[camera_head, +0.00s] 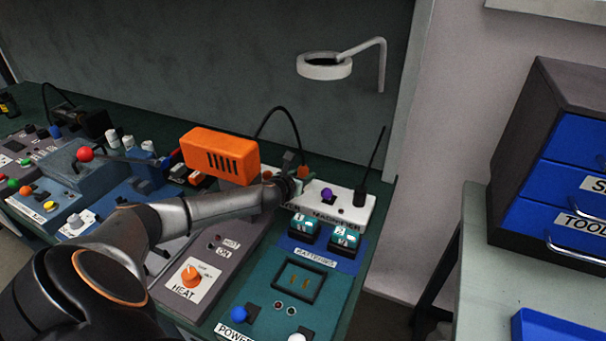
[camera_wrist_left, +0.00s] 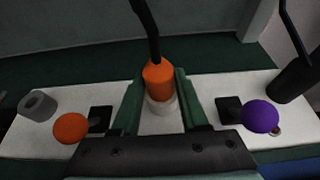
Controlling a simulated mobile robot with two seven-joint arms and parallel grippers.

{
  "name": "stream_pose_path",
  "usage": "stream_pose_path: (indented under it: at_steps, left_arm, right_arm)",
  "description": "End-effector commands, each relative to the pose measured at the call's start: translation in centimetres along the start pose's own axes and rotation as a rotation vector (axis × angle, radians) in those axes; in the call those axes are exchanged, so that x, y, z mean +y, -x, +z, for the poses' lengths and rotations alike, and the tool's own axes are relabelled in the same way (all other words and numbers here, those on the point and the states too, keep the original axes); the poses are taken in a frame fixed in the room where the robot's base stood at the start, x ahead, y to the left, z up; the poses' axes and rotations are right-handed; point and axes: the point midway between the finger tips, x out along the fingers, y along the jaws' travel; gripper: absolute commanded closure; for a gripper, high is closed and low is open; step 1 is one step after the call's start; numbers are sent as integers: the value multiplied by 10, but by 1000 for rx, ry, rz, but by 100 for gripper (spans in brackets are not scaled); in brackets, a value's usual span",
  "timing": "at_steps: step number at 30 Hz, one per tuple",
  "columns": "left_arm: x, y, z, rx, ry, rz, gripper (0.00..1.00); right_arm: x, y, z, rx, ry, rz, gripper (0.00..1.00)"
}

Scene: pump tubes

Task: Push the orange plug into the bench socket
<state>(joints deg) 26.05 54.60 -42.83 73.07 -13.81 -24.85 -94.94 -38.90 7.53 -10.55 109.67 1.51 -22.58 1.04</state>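The orange plug (camera_wrist_left: 158,82) stands upright between my left gripper's green fingers (camera_wrist_left: 160,92) in the left wrist view, with its black cord rising from the top. The fingers lie close against both its sides. A pale round socket collar (camera_wrist_left: 163,106) shows directly under the plug on the white strip; how deep the plug sits is hard to tell. My right gripper is not in view.
A purple knob (camera_wrist_left: 259,116) and an orange knob (camera_wrist_left: 71,127) flank the fingers. A black plug with a cord (camera_wrist_left: 294,78) stands at the strip's right end. An orange box (camera_head: 220,155) lies behind my arm. A ring magnifier (camera_head: 325,70) hangs above; battery blocks (camera_head: 345,236) sit in front.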

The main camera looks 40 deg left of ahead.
Motion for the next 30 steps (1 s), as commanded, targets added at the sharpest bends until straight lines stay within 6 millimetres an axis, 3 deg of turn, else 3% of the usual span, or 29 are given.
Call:
stream_pose_path:
  at_steps: [1, 7, 19, 30]
  left_arm:
    - [0, 0, 0, 0, 0, 0, 50]
    - [0, 0, 1, -2, 0, 0, 27]
    - [1, 6, 1, -1, -2, 1, 27]
    - [1, 57, 1, -1, -6, 0, 27]
  right_arm:
    - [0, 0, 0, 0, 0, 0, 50]
    - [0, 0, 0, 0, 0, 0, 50]
    - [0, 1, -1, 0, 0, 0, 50]
    - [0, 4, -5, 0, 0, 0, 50]
